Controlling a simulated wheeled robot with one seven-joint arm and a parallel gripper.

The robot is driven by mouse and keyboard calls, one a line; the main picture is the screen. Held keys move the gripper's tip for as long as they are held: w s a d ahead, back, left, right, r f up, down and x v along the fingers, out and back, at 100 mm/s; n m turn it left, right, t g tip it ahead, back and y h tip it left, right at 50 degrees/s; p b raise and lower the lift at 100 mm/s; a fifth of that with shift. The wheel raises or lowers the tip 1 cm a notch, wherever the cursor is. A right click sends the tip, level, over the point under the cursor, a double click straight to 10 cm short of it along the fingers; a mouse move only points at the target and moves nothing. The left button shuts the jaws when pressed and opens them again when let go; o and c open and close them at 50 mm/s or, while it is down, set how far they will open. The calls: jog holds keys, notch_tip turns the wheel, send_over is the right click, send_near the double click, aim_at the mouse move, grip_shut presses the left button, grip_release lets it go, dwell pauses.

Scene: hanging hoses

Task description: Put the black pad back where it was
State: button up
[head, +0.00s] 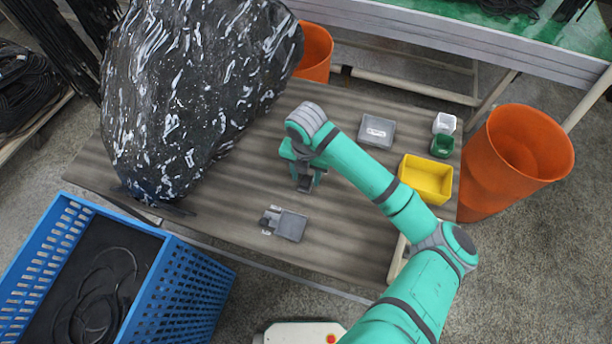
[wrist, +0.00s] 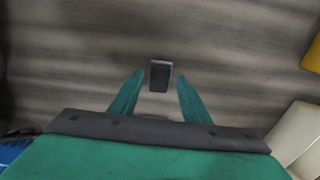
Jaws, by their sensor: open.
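The black pad (wrist: 160,75) is a small dark block with a lighter grey edge. In the wrist view it lies between the tips of my two teal fingers, with a gap on each side. My gripper (head: 304,179) is open and points down over the middle of the table. In the head view the pad (head: 305,184) shows dark between the fingers, partly hidden by them. I cannot tell whether it rests flat on the wood or how high the fingertips are above it.
A small grey tray (head: 291,226) with a grey piece at its left lies near the table's front edge. A grey box (head: 377,131), yellow bin (head: 426,179), and white and green cups (head: 442,146) stand right. A large black wrapped bundle (head: 190,90) fills the left.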

aim_at(306, 180)
notch_tip(306, 180, up, 12)
jog(key=shift+f, duration=0.25)
dwell(0.6)
